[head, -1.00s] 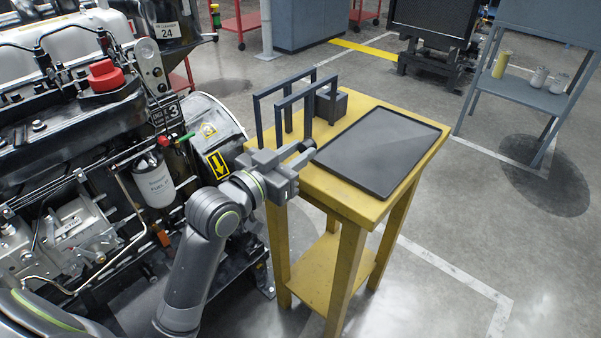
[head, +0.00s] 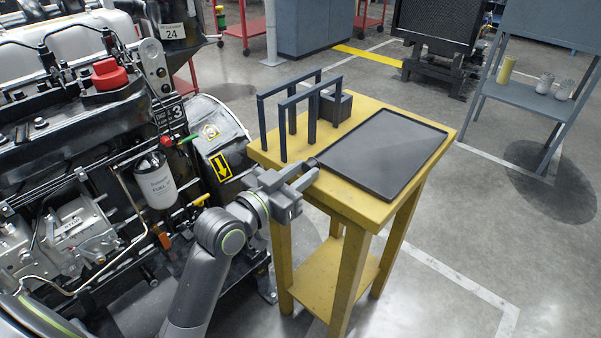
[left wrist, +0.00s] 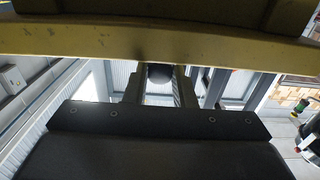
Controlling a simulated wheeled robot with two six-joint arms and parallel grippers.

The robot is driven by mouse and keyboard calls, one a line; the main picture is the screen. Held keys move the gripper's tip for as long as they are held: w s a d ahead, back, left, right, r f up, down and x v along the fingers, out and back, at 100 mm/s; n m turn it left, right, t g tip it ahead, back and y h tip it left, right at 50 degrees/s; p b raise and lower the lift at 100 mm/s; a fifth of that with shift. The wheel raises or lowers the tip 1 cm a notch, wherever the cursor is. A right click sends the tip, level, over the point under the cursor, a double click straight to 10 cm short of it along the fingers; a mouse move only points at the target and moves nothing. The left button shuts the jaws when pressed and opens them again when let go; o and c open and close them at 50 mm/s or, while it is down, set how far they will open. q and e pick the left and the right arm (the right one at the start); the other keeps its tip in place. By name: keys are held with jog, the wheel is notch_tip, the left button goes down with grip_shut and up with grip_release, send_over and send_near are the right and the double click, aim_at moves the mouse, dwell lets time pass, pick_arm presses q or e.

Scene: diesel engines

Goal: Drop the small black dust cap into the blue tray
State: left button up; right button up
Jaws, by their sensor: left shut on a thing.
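My left gripper (head: 311,170) is at the near left edge of the yellow table, beside the tray's left corner. It is shut on a small dark round thing, which looks like the black dust cap (head: 312,162). In the left wrist view the cap (left wrist: 160,73) shows as a dark round end between the two fingers (left wrist: 159,88); the rest of it is hidden. The tray (head: 385,150) lies flat on the table top, looks dark grey rather than clearly blue, and appears empty. My right gripper is not in view.
Two dark upright frames (head: 300,100) and a dark block (head: 338,106) stand at the table's back left. The table edge (left wrist: 160,43) crosses the left wrist view close to the fingers. A diesel engine (head: 90,150) fills the left side.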

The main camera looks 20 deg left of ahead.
pick_arm(q)
jog(key=o, duration=0.9)
jog(key=shift+o, duration=0.2)
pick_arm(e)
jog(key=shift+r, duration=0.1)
pick_arm(q)
jog(key=shift+r, duration=0.15)
jog(key=p+v, duration=0.1)
jog(key=v, duration=1.1)
jog(key=shift+p, duration=0.4)
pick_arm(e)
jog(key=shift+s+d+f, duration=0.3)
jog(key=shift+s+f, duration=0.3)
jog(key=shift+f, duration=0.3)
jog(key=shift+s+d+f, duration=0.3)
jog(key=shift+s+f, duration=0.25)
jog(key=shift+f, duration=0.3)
